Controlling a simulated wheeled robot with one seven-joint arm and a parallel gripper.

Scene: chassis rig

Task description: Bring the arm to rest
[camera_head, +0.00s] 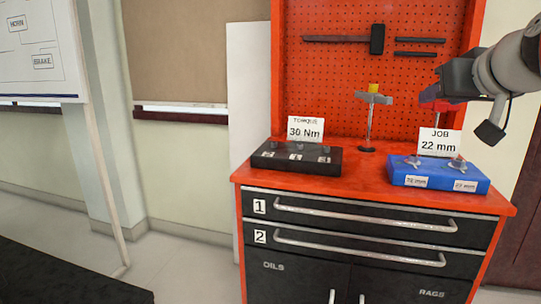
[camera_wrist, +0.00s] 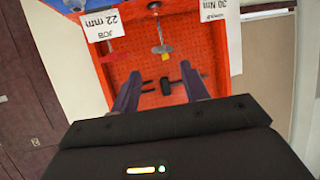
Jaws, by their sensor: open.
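My gripper (camera_wrist: 161,70) shows in the wrist view with its two dark fingers spread apart and nothing between them. In the head view my arm reaches in from the upper right, and the dark gripper body (camera_head: 457,82) hangs in the air above the right side of the cabinet top. It is apart from the blue block (camera_head: 440,183) and the JOB 22 mm card (camera_head: 439,143) below. The fingers are not clear in the head view.
A red-topped cabinet (camera_head: 365,192) carries a black tray (camera_head: 297,160) with a 30 Nm card (camera_head: 306,129) and a metal stand (camera_head: 370,120) with a yellow piece. A red pegboard (camera_head: 340,75) with dark tools stands behind. Open floor (camera_head: 185,262) lies left.

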